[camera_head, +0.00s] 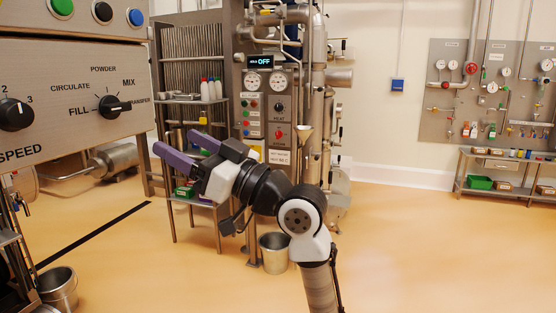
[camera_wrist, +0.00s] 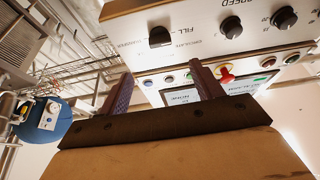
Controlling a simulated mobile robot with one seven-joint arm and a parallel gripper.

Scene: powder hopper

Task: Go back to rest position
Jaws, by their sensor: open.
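My gripper (camera_head: 176,148) is raised in the middle left of the head view, with its purple fingers spread apart and nothing between them. It is a little to the right of and below the control panel (camera_head: 75,72), apart from it as far as I can tell. The panel carries a selector knob (camera_head: 114,106) marked FILL, CIRCULATE, POWDER, MIX and TRANSFER, and a SPEED knob (camera_head: 15,114). In the wrist view my gripper's fingers (camera_wrist: 160,92) stand apart below the panel (camera_wrist: 200,45), which appears upside down.
A steel machine (camera_head: 268,110) with gauges and a display reading OFF stands behind my arm. A steel bucket (camera_head: 273,252) is on the floor near it, and another bucket (camera_head: 58,288) is at lower left. A bench (camera_head: 508,168) stands at far right. The floor at right is clear.

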